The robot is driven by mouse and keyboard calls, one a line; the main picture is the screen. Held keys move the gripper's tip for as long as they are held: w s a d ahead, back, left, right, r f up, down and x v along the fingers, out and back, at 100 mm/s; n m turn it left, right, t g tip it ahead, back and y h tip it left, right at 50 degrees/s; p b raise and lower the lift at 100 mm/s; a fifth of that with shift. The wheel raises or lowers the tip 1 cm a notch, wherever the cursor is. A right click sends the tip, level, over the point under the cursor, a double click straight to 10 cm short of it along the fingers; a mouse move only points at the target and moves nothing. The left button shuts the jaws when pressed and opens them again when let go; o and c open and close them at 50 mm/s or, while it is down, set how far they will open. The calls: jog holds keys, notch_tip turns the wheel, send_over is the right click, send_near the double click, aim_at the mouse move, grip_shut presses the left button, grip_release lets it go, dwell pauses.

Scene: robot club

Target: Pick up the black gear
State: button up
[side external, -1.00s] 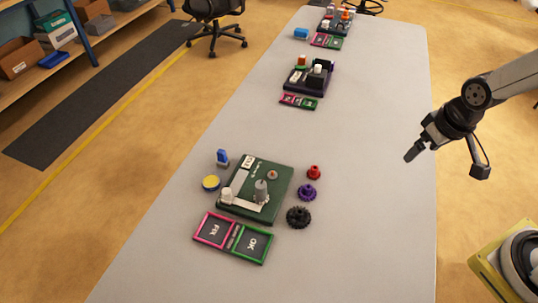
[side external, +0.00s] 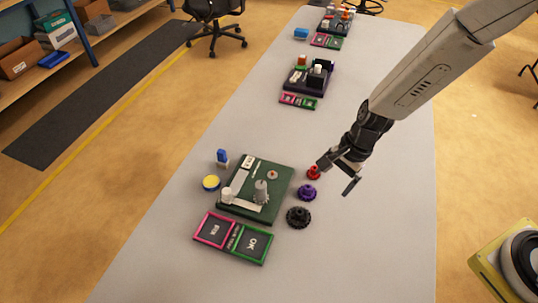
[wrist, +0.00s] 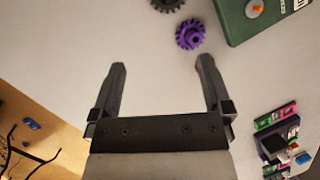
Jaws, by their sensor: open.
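The black gear (side external: 298,217) lies flat on the table, to the right of the green board (side external: 282,187) and below the purple gear (side external: 307,192) in the side view. In the wrist view the black gear (wrist: 167,4) is partly cut off at the top edge. The purple gear (wrist: 190,34) lies just beyond my fingertips there. A red gear (side external: 313,172) sits close to one finger in the side view; whether they touch I cannot tell. My gripper (side external: 335,176) is open and empty over the table; in the wrist view its fingers (wrist: 161,76) are spread wide.
Pink and green framed pads (side external: 233,238) lie in front of the board. A blue piece (side external: 222,157) and a yellow-topped disc (side external: 211,183) stand left of it. A dark tray (side external: 310,77) is farther back. The table right of the gears is clear.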

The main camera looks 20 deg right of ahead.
aim_at(297, 215)
jog(key=a+f+m, duration=0.2)
jog(key=a+f, duration=0.1)
jog(key=a+f+m+y, duration=0.1)
jog(key=m, duration=0.1)
jog(key=shift+w+a+f, duration=0.25)
jog(key=shift+w+a, duration=0.15)
jog(key=shift+x, duration=1.3)
jog(key=shift+f, duration=0.15)
jog(key=shift+x, duration=2.45)
jog(key=shift+d, duration=0.1)
jog(key=shift+c, duration=0.2)
jog(key=c, duration=0.9)
